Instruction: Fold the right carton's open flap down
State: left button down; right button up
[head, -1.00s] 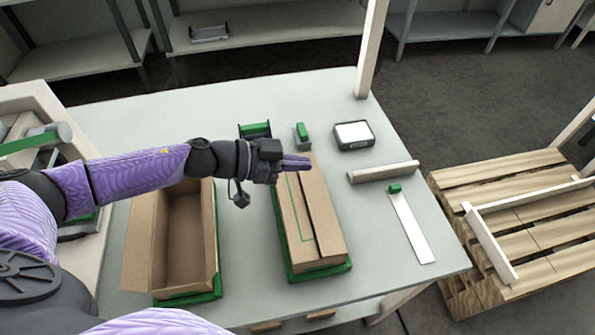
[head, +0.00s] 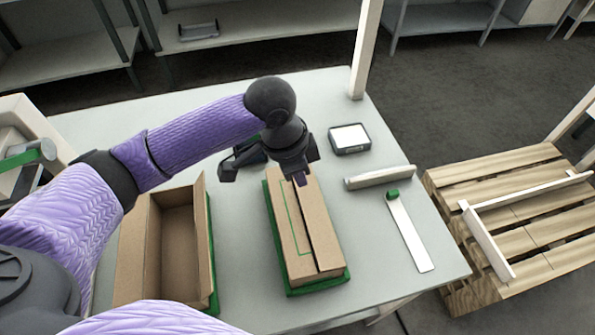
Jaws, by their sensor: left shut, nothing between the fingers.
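The right carton (head: 292,232) is a brown box on a green base (head: 322,284) in the middle of the table. Its top flaps lie nearly flat, with a dark narrow gap between them, and a green outline is printed on the left flap. My left gripper (head: 300,180) is shut and empty, pointing down at the far end of this carton's top. I cannot tell whether its tips touch the flap. The gripper and wrist hide the carton's far edge. My right gripper is not in view.
The left carton (head: 180,240) stands open and empty, its flaps spread. A black-framed device (head: 349,138), a pale bar (head: 380,177) and a white strip with a green end (head: 410,236) lie to the right. A wooden pallet (head: 530,240) stands beyond the table (head: 400,285).

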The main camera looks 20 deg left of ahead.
aim_at(305, 209)
pick_arm(q)
jog(key=x, duration=0.3)
jog(key=a+b+x, duration=0.1)
jog(key=x, duration=0.2)
jog(key=b+x, duration=0.1)
jog(key=x, duration=0.2)
jog(key=shift+s+a+f, duration=0.1)
jog(key=shift+s+f, duration=0.2)
jog(key=shift+f, duration=0.25)
